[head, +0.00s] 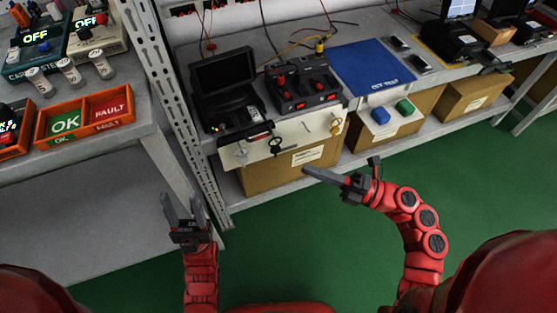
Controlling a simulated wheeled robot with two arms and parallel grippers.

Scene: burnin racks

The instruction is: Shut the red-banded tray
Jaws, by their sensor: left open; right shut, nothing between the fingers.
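No tray with a clear red band can be told for certain in the head view. Whether this is the red-banded tray I cannot tell. My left gripper (181,197) is open and empty, low in front of the left bench's right end. My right gripper (308,171) is shut and empty, pointing left in front of the cardboard box under the bench. Neither visibly touches anything.
A perforated metal upright (165,90) stands between the left and middle benches. An orange OK/FAULT bin (122,122) sits on the left bench. A device with red knobs (303,85) and a blue mat (373,65) lie on the middle bench. Green floor (480,165) is clear at right.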

